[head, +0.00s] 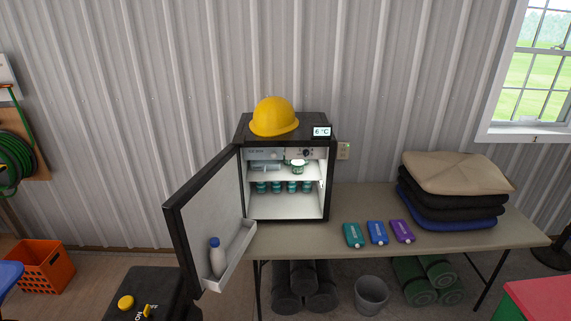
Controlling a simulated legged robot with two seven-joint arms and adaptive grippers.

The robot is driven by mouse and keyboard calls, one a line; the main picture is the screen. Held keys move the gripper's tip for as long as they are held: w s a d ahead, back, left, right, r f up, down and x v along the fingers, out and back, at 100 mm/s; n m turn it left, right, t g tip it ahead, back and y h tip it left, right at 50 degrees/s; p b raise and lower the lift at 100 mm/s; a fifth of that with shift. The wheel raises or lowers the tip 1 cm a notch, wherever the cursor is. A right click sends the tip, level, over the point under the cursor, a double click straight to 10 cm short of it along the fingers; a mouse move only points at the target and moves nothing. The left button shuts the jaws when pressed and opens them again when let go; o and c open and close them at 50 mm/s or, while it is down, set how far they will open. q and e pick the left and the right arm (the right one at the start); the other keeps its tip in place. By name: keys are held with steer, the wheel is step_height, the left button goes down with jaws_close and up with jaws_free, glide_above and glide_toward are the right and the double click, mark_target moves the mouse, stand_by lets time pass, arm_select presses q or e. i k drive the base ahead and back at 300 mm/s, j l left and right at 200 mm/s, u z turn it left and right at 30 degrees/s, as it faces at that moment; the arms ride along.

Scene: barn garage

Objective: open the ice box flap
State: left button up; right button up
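A small black fridge (328,200) stands on the table with its door (208,205) swung wide open to the left. At the top of the lit interior is a narrow pale ice box flap (264,154) with small lettering that seems to read "ICE BOX". It appears upright and closed, but it is small in the picture. A dark round knob (306,153) sits to its right. Below are a shelf with a few small items and a lower row of several teal-and-dark jars (276,187). Neither of my grippers is in view.
A yellow hard hat (274,117) and a temperature display (321,132) sit on the fridge. A white bottle (217,257) stands in the door's bin. Teal, blue and purple packs (377,233) and folded fabric (447,205) lie on the table (300,236) to the right.

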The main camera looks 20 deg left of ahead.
mark_target(249, 153)
steer(key=u, duration=0.4)
steer(key=i+l+u, duration=0.75)
steer(key=i+l, duration=0.2)
steer(key=l, duration=0.2)
